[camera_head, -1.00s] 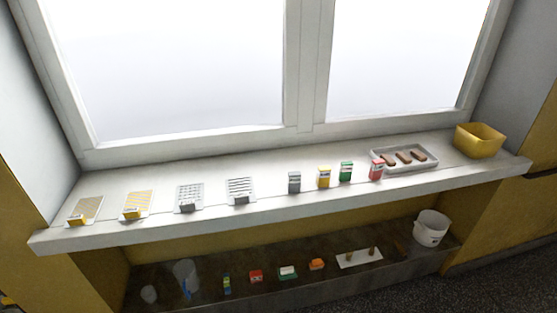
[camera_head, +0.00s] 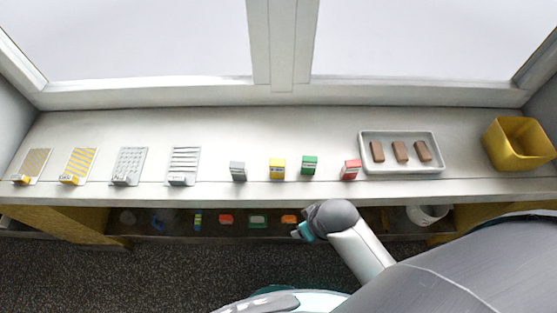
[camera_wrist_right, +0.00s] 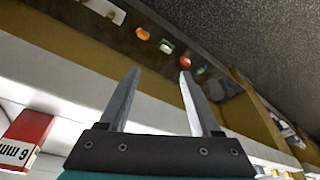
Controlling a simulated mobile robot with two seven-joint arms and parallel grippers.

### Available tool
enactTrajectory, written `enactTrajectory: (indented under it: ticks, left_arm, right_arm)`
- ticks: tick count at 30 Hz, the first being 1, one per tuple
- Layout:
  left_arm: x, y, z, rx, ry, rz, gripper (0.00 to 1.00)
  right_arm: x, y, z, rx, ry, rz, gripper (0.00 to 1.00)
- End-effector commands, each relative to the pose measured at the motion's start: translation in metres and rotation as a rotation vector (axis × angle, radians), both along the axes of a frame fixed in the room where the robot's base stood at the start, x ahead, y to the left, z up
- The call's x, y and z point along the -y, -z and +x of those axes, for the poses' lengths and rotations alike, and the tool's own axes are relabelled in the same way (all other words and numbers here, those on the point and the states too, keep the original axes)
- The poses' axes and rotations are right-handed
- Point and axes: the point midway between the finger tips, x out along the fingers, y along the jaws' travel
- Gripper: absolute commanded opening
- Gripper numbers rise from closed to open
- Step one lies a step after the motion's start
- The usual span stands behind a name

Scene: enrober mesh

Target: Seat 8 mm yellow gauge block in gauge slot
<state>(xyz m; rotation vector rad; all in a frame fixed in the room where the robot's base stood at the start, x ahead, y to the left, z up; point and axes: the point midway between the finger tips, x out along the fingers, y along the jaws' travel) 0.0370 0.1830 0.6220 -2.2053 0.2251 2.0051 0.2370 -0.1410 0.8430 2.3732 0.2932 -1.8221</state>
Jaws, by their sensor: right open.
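The yellow gauge block (camera_head: 277,168) stands upright on the white sill, between a grey block (camera_head: 238,171) and a green block (camera_head: 309,165). A red block (camera_head: 350,170) stands further right and shows large at the left of the right wrist view (camera_wrist_right: 24,138), with an "mm" label. My right gripper (camera_wrist_right: 160,73) is open, with nothing between its fingers. In the head view my right arm reaches in from the right, below the sill's front edge; its fingers are not clear there. My left gripper is out of view. I cannot tell where the gauge slot is.
Several mesh cards with small holders, one a yellow-striped card (camera_head: 82,160), lie at the sill's left. A grey tray (camera_head: 400,169) with brown bars and a yellow bin (camera_head: 517,143) are at the right. Small items and a white bucket (camera_head: 428,215) sit on the lower shelf.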

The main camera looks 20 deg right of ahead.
Motion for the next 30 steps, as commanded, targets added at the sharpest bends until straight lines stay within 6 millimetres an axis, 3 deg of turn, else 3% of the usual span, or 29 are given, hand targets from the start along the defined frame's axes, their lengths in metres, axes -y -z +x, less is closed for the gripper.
enactTrajectory:
  ticks: [1,6,12,19,23,30]
  left_arm:
    - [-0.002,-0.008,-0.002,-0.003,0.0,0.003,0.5]
    - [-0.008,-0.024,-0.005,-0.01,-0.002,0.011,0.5]
    - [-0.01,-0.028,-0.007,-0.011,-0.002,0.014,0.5]
    - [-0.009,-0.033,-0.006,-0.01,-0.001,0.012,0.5]
    - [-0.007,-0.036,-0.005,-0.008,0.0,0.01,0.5]
    - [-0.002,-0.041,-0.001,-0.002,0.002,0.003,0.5]
  right_arm:
    - [-0.004,-0.024,0.006,0.015,-0.011,0.008,0.65]
    - [-0.033,-0.098,0.037,0.058,-0.134,0.057,0.65]
    - [-0.069,-0.129,0.066,0.066,-0.333,0.094,0.65]
    - [-0.094,-0.161,0.097,0.043,-0.602,0.07,0.65]
    - [-0.092,-0.18,0.113,0.001,-0.748,0.014,0.65]
    - [-0.063,-0.213,0.137,-0.11,-0.924,-0.113,0.65]
